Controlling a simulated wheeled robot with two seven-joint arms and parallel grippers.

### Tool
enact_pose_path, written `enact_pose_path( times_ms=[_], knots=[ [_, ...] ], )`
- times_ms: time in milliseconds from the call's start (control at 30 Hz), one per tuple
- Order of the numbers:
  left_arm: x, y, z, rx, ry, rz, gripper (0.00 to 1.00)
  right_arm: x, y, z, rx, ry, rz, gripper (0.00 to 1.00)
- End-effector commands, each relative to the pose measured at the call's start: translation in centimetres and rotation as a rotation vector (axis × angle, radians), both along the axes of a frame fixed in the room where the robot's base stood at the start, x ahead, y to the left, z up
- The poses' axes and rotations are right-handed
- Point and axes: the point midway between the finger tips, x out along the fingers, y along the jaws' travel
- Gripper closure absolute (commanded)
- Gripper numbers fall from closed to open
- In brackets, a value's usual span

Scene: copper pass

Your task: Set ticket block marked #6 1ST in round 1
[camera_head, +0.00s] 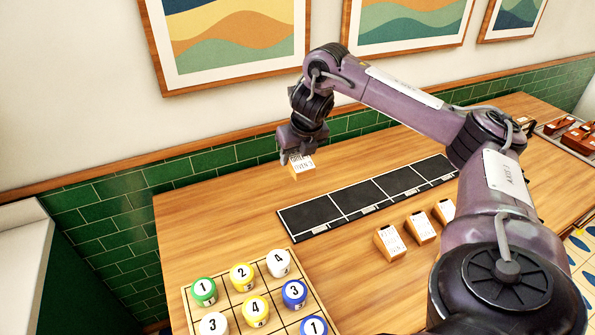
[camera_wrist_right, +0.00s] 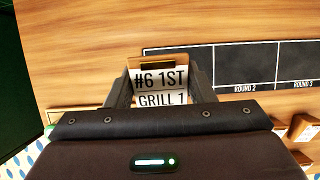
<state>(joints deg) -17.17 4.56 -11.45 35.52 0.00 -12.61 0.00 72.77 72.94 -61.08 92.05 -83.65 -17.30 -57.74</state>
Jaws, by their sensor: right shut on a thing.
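My right gripper (camera_head: 297,156) is shut on a ticket block (camera_head: 302,167) and holds it above the wooden table, behind the left end of the black strip. In the right wrist view the block (camera_wrist_right: 158,88) reads "#6 1ST" and "GRILL 1" between the fingers (camera_wrist_right: 160,92). The black strip (camera_head: 367,196) is split into several sections, and its left section (camera_head: 308,216) is empty. In the right wrist view the sections "ROUND 2" (camera_wrist_right: 245,65) and "ROUND 3" (camera_wrist_right: 298,62) can be read; the section left of them is partly hidden by the gripper and block. My left gripper is out of view.
Three more ticket blocks (camera_head: 420,227) stand in front of the strip. A gridded board (camera_head: 225,301) with several numbered round pieces lies at the front left. A tray (camera_head: 570,133) sits at the far right. A green tiled wall (camera_head: 215,163) bounds the table behind.

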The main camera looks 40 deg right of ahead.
Motion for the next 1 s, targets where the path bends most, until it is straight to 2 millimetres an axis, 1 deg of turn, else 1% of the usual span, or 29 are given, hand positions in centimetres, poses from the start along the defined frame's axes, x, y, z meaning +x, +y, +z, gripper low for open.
enact_pose_path(
  times_ms=[33,200,400,500,700,800,900,1000],
  knots=[
    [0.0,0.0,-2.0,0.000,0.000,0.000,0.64,-0.1,0.1,-2.5,0.001,0.005,0.001,0.76],
    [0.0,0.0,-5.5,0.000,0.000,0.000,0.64,-0.1,0.1,-7.1,0.002,0.005,0.000,0.76],
    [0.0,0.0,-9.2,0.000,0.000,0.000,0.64,-0.1,0.2,-12.1,0.002,0.004,0.000,0.76],
    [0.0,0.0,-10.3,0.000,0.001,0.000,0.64,0.0,0.1,-13.8,0.002,0.003,-0.002,0.76],
    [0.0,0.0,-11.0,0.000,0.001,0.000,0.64,0.0,0.1,-15.1,0.001,0.001,-0.001,0.76],
    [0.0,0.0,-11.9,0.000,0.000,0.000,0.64,-0.1,0.1,-16.5,0.002,0.004,-0.002,0.76],
    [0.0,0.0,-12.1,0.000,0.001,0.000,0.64,0.0,0.1,-17.8,0.002,0.004,-0.001,0.76],
    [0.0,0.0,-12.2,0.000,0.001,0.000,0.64,0.0,0.1,-18.5,0.000,0.002,-0.001,0.76]
  ],
)
